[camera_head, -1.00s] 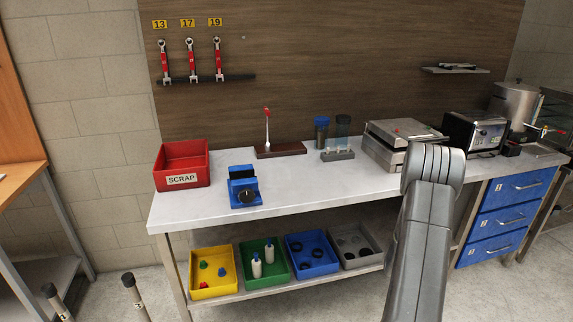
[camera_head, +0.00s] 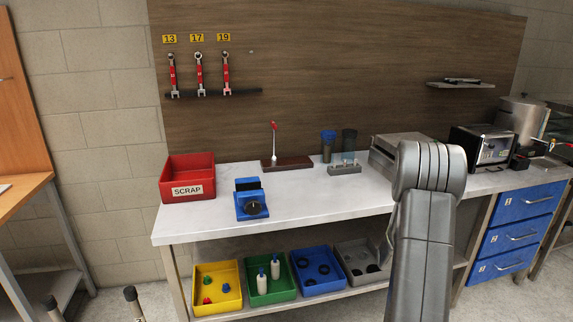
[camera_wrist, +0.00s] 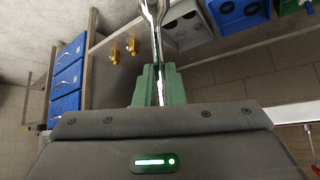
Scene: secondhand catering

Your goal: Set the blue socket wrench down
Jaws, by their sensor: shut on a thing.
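My gripper (camera_wrist: 158,88) shows in the wrist view with its green fingers shut on a shiny metal tool (camera_wrist: 157,50). The tool looks like a wrench with a long shaft, and its far end runs out of the top of the picture. No blue shows on its visible part, and its grip between the fingers is hidden. In the head view my arm hides the gripper and the tool. The worktop (camera_head: 310,203) stands behind my arm.
Clear worktop lies between the blue device (camera_head: 251,200) and my arm. A red scrap bin (camera_head: 187,180), a wooden stand (camera_head: 287,162) and a grey holder (camera_head: 344,168) stand on it. Several coloured bins, including a yellow one (camera_head: 217,290), sit below. Red-handled wrenches (camera_head: 199,75) hang behind.

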